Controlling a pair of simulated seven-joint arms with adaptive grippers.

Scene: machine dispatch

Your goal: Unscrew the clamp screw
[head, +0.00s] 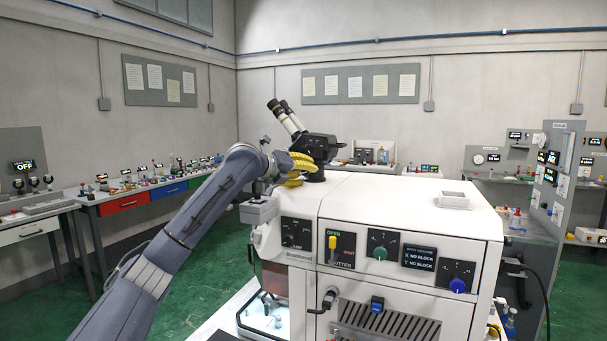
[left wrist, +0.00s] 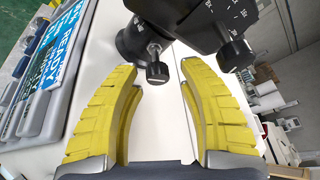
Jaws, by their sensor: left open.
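The microscope head (head: 318,146) stands on top of the white machine (head: 400,204), its twin eyepieces (head: 286,115) tilted up to the left. In the left wrist view, a small dark knurled screw (left wrist: 157,71) juts from a round black collar (left wrist: 133,42). It appears to be the clamp screw. A second dark knob (left wrist: 236,54) sits to its right on the black housing. My left gripper (head: 304,165), with yellow ribbed fingers, is open and empty beside the microscope base. In the left wrist view, the screw lies between the fingertips (left wrist: 161,78), with no clear contact. My right gripper is out of view.
The machine's front holds a shutter lever (head: 332,243), several knobs and a display. A white square tray (head: 453,200) sits on its top at right. Side benches carry small parts. The white top around the gripper is mostly clear.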

